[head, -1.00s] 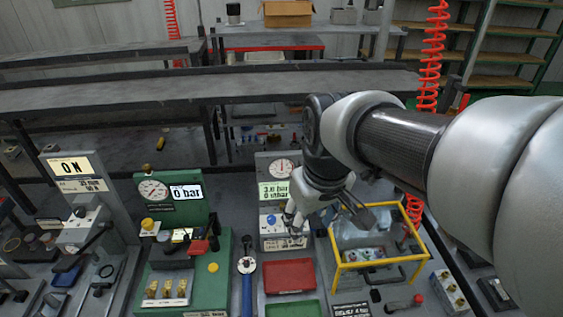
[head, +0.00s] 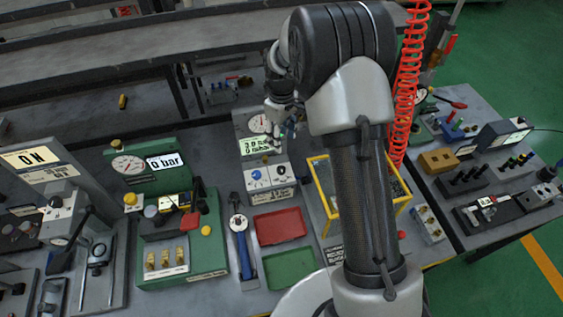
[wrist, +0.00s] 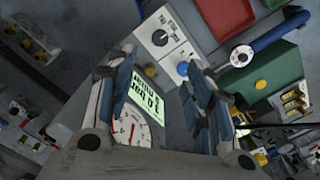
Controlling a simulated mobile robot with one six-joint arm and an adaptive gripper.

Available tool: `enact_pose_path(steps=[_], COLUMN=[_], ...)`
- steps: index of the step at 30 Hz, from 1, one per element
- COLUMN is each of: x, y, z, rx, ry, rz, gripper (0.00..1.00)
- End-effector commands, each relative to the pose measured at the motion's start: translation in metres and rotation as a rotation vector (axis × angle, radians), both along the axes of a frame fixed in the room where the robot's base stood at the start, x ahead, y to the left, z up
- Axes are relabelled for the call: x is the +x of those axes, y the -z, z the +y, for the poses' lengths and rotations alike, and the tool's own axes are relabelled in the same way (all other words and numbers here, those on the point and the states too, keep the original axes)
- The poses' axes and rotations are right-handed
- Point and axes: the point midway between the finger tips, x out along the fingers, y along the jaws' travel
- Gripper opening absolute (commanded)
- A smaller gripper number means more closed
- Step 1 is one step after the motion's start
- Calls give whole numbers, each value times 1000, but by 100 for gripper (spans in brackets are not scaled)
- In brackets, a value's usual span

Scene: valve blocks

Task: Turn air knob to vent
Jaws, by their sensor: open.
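The air unit is a grey upright panel with a round gauge (head: 258,124) and a green display (head: 257,145) reading about 3.0 bar. Below it a white knob box (head: 268,188) carries a blue knob (head: 257,174) and a black knob (head: 281,170). Which one is the air knob I cannot tell. In the wrist view the black knob (wrist: 160,37) and blue knob (wrist: 183,68) lie beyond my fingertips, and the display (wrist: 146,103) shows between the fingers. My gripper (wrist: 160,62) is open and empty. In the head view my gripper (head: 284,128) hangs by the panel, touching neither knob.
A red tray (head: 280,226) and a green tray (head: 289,268) lie in front. A yellow-framed box (head: 322,197) stands to the right. A blue-handled tool (head: 242,243) and a green valve block (head: 205,245) are to the left. A red coiled hose (head: 408,85) hangs at right.

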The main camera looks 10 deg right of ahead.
Motion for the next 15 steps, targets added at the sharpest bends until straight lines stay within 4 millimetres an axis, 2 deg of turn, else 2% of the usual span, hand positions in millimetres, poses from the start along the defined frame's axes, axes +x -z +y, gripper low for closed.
enact_pose_path(steps=[1,15], x=[-1,-1], y=[12,114], z=[0,0], rx=[0,0], ry=[0,1], rz=[4,4], gripper=[48,48])
